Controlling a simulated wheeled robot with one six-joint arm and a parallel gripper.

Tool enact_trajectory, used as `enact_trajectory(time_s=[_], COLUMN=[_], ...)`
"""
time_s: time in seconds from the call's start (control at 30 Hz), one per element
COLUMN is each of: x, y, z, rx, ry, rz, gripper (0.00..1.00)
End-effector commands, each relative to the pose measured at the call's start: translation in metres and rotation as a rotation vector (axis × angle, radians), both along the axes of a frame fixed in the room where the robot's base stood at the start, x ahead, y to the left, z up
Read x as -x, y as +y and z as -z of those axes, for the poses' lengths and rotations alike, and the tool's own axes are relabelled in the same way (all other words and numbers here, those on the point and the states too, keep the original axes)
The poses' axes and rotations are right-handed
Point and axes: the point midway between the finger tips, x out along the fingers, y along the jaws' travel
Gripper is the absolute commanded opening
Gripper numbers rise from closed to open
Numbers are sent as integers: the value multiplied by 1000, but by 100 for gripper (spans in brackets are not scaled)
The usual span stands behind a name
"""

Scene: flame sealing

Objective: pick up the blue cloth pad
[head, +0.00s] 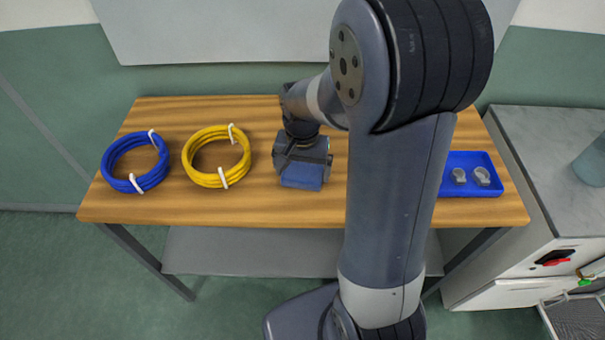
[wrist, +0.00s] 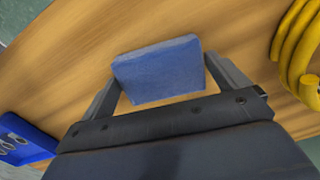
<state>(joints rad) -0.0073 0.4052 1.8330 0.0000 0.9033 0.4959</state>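The blue cloth pad (wrist: 160,72) lies between the two fingers of my gripper (wrist: 162,68) in the wrist view. One finger is close against each side of it, with bare wood showing between the pad and the palm. I cannot tell whether the fingers press on the pad or stand just apart from it. In the head view my gripper (head: 302,160) points down over the middle of the table, and the pad (head: 302,176) shows at its front. The gripper body hides part of the pad. Whether the pad touches the wood is unclear.
On the wooden table (head: 255,210), a blue cable coil (head: 108,163) and a yellow cable coil (head: 188,160) lie left of my gripper. A blue tray (head: 460,190) with grey parts sits at the right. My arm hides the table between gripper and tray.

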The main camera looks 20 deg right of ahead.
Motion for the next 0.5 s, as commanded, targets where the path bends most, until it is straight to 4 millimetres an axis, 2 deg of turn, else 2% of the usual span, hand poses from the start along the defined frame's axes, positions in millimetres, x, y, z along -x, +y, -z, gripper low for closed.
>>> enact_trajectory(time_s=[0.07,0.3,0.5], x=[0,0,0], y=[0,0,0], z=[0,0,-1], rx=[0,0,0], ry=[0,0,-1], rz=[0,0,0], gripper=[88,68,68])
